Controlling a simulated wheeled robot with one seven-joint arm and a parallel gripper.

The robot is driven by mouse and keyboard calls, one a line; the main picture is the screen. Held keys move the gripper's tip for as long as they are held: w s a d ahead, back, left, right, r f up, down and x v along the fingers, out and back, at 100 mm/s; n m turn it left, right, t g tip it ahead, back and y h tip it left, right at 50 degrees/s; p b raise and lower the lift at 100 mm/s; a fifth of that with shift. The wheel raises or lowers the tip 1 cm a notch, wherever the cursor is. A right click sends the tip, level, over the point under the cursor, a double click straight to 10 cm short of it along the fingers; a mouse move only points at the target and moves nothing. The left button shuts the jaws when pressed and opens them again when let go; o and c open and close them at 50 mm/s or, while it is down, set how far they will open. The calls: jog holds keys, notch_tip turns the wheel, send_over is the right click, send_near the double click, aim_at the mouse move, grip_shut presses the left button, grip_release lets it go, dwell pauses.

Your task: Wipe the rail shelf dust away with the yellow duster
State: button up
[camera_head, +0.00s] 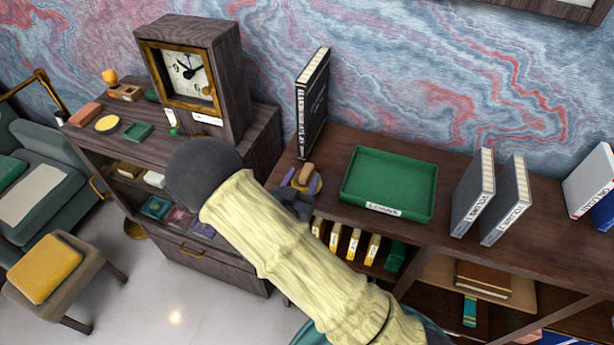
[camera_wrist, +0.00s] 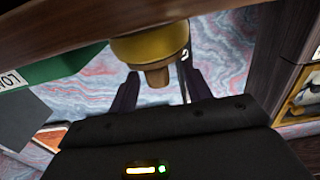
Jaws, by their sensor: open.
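The yellow duster, with a short brown handle, shows in the wrist view (camera_wrist: 150,46) against the dark wooden shelf (camera_wrist: 55,25), which fills the top of that picture. In the head view only its tan-brown handle (camera_head: 306,173) shows clearly, upright at the left end of the shelf top (camera_head: 400,150). My gripper (camera_head: 303,182) is open, with one dark purple finger on each side of the duster; the fingers also show in the wrist view (camera_wrist: 160,88). I cannot tell whether they touch it. My arm hides part of the shelf front. I cannot make out the dust.
A green tray (camera_head: 385,211) lies right of my gripper. A tall black book (camera_head: 312,105) stands behind it. Grey binders (camera_head: 475,190) stand further right. A clock (camera_head: 190,70) stands on the left cabinet. Bare shelf lies between the tray and the binders.

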aim_at(310, 164)
jog(key=p+x, duration=0.1)
jog(key=x, duration=0.1)
jog(key=shift+w+d+r, duration=0.2)
jog(key=shift+w+d+f, duration=0.1)
jog(key=shift+w+f, duration=0.1)
jog(key=shift+w, duration=0.15)
grip_shut()
jog(key=shift+s+r, duration=0.15)
jog(key=shift+r, duration=0.3)
notch_tip(310, 164, up, 9)
jog(key=b, duration=0.3)
jog(key=shift+r, duration=0.1)
dwell(0.5)
